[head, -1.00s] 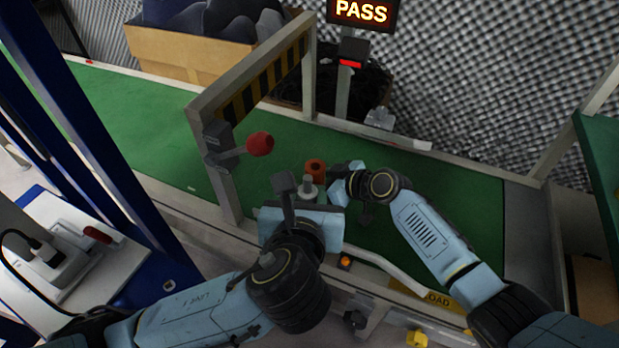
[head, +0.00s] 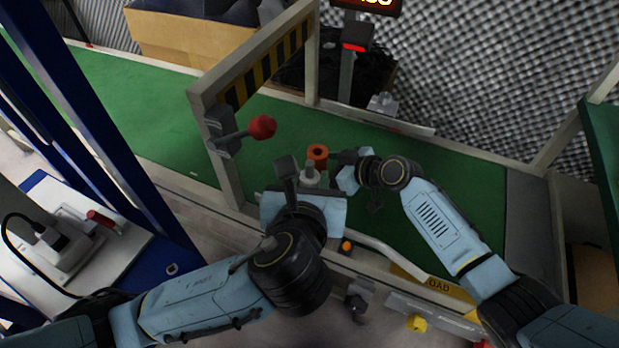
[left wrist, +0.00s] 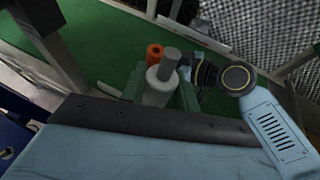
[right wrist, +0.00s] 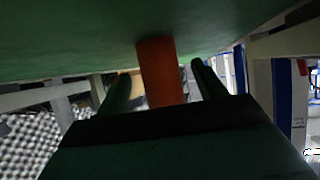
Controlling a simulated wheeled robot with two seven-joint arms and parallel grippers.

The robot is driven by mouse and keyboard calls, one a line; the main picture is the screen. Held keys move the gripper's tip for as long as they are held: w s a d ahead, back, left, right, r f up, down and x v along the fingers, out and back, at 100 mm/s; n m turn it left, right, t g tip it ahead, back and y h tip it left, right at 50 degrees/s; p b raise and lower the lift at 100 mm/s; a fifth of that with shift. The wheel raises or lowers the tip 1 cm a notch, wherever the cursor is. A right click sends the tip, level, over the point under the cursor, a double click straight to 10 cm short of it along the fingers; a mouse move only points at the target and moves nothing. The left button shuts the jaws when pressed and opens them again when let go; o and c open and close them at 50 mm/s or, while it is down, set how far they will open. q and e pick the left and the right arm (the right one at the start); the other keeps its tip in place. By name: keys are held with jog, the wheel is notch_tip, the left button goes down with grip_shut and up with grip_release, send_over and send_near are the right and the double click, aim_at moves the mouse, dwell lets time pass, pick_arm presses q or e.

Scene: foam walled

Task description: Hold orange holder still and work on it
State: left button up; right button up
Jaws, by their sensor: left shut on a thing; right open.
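The orange holder (head: 317,152), a short upright tube with a dark hole in its top, is over the green belt. My left gripper (left wrist: 162,88) is shut on a grey-white stepped cylinder (left wrist: 160,84), wide below and narrow on top. This cylinder also shows in the head view (head: 309,176), just nearer to me than the holder. My right gripper (head: 336,160) is at the holder's right side. In the right wrist view the holder (right wrist: 160,70) stands between the open fingers, with a gap visible on the right.
The green conveyor belt (head: 430,190) has free room to the left and right. A grey frame with a striped bar (head: 265,65) and a red-knobbed lever (head: 262,127) stands to the left. A sign post (head: 347,75) is behind, and a rail (head: 385,257) runs in front.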

jog(key=v, duration=1)
jog(key=shift+s+r, duration=0.1)
jog(key=shift+s, duration=0.05)
